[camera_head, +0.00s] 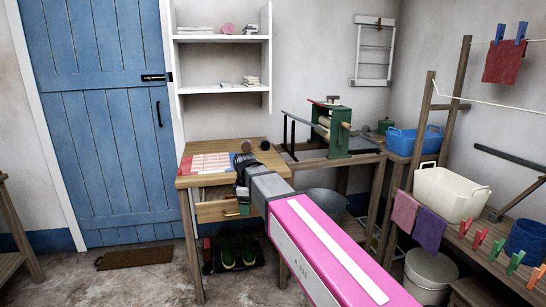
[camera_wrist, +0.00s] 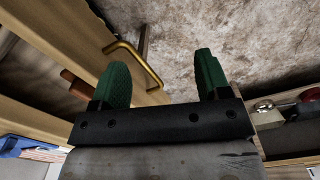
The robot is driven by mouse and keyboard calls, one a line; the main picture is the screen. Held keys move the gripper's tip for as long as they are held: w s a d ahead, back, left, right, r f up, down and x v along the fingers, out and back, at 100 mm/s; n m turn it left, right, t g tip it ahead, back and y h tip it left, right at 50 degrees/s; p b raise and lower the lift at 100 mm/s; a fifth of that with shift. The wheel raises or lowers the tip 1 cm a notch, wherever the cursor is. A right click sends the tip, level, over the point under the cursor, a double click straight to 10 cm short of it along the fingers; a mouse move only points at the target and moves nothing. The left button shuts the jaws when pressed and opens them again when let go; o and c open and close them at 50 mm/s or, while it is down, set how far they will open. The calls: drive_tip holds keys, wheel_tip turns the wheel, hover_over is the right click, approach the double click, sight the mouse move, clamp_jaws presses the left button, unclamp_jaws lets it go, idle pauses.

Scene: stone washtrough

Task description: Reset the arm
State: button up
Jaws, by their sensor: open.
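My gripper (camera_wrist: 160,82) is open and empty in the wrist view, its two green fingers apart with bare floor showing between them. The drawer appears pulled out, with things visible inside.
Green boots (camera_head: 228,251) stand under the table. A green mangle (camera_head: 331,130) and a white tub (camera_head: 450,193) are to the right. Open floor lies before the blue door (camera_head: 100,120).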

drive_tip(key=s+d+f+m, duration=0.4)
drive_tip(key=d+f, duration=0.3)
drive_tip(key=d, duration=0.2)
drive_tip(key=s+d+f+m, duration=0.3)
drive_tip(key=d+f+m, duration=0.4)
drive_tip(key=d, duration=0.3)
drive_tip(key=s+d+f+m, duration=0.4)
drive_tip(key=d+f+m, duration=0.2)
drive_tip(key=d, duration=0.4)
drive_tip(key=shift+s+f, duration=0.3)
drive_tip(key=shift+f, duration=0.2)
